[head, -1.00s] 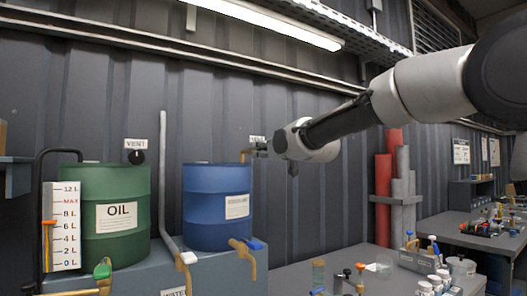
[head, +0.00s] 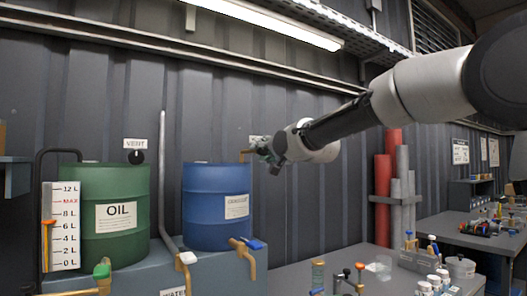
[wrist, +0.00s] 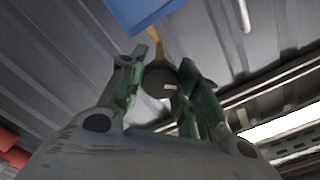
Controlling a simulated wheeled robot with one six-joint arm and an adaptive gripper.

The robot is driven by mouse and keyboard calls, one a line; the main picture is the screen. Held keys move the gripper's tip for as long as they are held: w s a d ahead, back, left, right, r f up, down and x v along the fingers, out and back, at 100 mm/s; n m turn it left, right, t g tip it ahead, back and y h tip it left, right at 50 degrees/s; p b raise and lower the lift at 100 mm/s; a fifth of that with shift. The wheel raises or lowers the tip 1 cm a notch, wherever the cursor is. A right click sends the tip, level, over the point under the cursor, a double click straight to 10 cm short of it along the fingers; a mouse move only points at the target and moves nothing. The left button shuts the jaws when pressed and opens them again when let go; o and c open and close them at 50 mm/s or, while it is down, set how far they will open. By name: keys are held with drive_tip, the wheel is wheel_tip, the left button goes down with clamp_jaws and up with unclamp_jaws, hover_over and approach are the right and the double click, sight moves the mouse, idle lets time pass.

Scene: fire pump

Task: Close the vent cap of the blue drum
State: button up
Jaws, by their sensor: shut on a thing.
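The blue drum (head: 216,212) stands on a grey bench beside the green oil drum, and its edge shows at the top of the wrist view (wrist: 138,10). A brass pipe (head: 246,155) rises at the drum's right top edge. My gripper (head: 263,152) is at that spot, at the height of the drum's top. In the wrist view, my gripper (wrist: 155,92) has its green-padded fingers shut on a dark round vent cap (wrist: 161,76) in front of the brass pipe. The cap is hidden by my gripper in the head view.
The green drum (head: 112,225) has a dark round cap (head: 137,157) under a VENT sign (head: 136,143). Brass taps (head: 243,251) stick out at the front. Red and grey rolls (head: 384,200) stand at the wall on the right. A bench with small items is at the lower right.

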drive_tip(key=m, duration=0.5)
drive_tip(key=shift+f, duration=0.1)
drive_tip(key=shift+m, duration=2.4)
drive_tip(key=shift+f, duration=0.1)
drive_tip(key=o, duration=1)
drive_tip(key=shift+d, duration=0.1)
drive_tip(key=shift+o, duration=0.2)
